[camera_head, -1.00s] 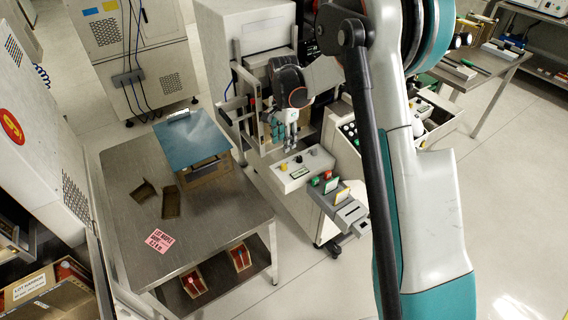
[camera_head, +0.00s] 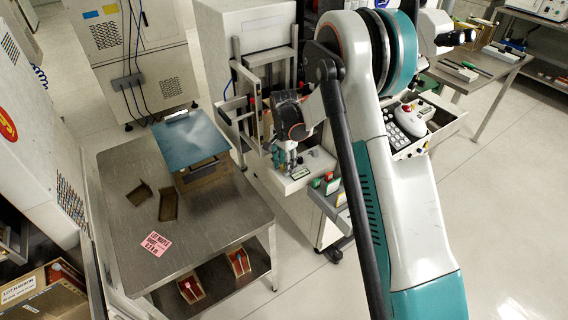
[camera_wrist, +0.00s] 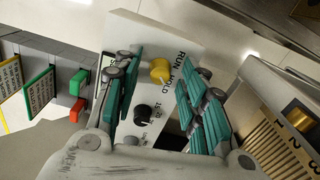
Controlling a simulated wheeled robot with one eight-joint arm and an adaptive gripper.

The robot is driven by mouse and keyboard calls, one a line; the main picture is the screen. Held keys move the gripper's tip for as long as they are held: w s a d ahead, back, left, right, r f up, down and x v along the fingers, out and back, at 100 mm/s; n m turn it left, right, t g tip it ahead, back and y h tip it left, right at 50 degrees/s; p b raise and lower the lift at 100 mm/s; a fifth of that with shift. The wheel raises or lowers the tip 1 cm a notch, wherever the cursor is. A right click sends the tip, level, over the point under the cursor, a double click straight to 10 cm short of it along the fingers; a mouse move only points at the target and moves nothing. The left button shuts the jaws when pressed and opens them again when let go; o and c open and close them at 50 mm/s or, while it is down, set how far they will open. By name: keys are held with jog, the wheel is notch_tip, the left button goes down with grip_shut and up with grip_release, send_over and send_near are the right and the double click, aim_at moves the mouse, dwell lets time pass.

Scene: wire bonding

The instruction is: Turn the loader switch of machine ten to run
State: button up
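The yellow loader switch (camera_wrist: 160,70) stands on a pale control panel (camera_wrist: 178,36) in the wrist view, with the words RUN and HOLD printed beside it. Which word it points to I cannot tell. My gripper (camera_wrist: 160,88) is open, its teal-padded fingers on either side of the switch with a visible gap to each. Contact does not show. In the head view my gripper (camera_head: 289,160) hangs low over the panel (camera_head: 318,163) and hides the switch. No machine number is readable on this unit.
A black knob (camera_wrist: 143,112) sits on the same panel near the yellow switch.

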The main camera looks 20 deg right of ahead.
grip_shut()
jog(key=shift+n, duration=0.3)
jog(key=n, duration=0.3)
jog(key=shift+n, duration=0.4)
jog(key=n, duration=0.4)
jog(key=shift+n+b, duration=0.3)
jog(key=shift+b, duration=0.05)
jog(key=n, duration=0.4)
jog(key=shift+w, duration=0.1)
jog(key=n, duration=0.4)
jog(key=shift+n, duration=0.3)
jog(key=shift+a, duration=0.1)
